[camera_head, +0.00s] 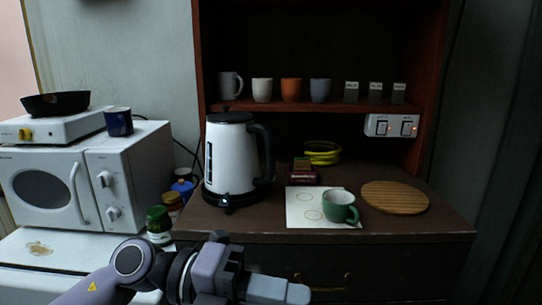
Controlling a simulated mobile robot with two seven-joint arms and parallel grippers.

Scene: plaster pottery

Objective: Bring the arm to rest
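My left arm comes in from the bottom left, and its gripper (285,291) is low in front of the dark wooden cabinet, below the counter top. A pale finger part points to the right. The frame's bottom edge cuts off part of the hand, so I cannot see whether the fingers are apart. I see nothing held in it. My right gripper is not in view. A green mug (340,207) stands upright on a white sheet with ring marks (300,216), up and to the right of my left gripper and apart from it.
A white kettle (230,160) stands on the counter (420,221), left of the sheet. A round wooden board (395,197) lies at the right. Jars, including a green-lidded one (158,222), stand near my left forearm. A microwave (85,180) is at the left. Several cups line the shelf.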

